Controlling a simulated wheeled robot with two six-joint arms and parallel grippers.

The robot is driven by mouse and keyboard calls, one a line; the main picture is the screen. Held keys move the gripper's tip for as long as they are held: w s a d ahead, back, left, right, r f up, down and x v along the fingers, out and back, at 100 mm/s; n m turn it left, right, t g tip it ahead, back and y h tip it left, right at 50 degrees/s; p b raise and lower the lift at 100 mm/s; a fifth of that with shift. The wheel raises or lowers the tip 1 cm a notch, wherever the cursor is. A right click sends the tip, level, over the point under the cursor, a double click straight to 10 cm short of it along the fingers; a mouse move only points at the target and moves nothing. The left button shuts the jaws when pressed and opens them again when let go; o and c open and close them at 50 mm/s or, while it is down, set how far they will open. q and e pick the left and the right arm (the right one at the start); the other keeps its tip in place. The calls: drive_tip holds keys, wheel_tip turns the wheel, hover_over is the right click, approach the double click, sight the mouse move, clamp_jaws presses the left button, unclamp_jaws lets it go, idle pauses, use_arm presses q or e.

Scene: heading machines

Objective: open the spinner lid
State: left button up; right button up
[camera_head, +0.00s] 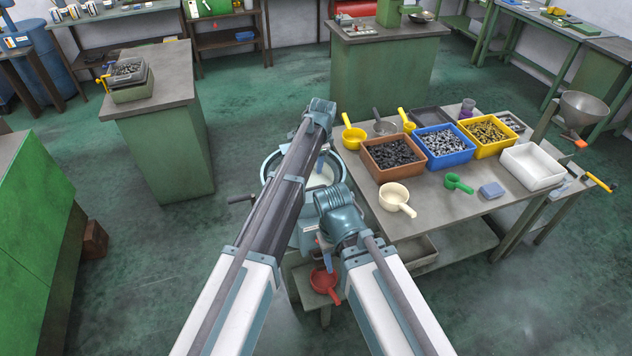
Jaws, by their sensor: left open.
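The spinner (268,168) is a round blue-grey drum in the middle of the view, beside the work table's left edge. A pale surface (327,178) shows inside its rim; I cannot tell whether this is the lid or the inside. A dark handle sticks out at its left. My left arm crosses over the drum and hides much of it. My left gripper (321,162) points down over the drum, open; contact with the lid cannot be made out. My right gripper (327,260) is low in front of the spinner, partly hidden by its own wrist, its jaws unclear.
The work table (440,200) at right holds brown (392,172), blue (462,160) and yellow bins (506,148) of parts, a white tray (532,182) and several scoops. A red scoop (325,283) sits low below the spinner. Green floor is clear left of the spinner.

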sight(314, 188)
use_arm(q)
drive_tip(key=w+f+b, duration=0.1)
drive_tip(key=f+b, duration=0.8)
drive_tip(key=w+a+f+b, duration=0.1)
drive_tip(key=f+b, duration=0.3)
drive_tip(key=shift+w+f, duration=0.3)
clamp_jaws()
drive_tip(key=shift+r, duration=0.1)
idle(1.1)
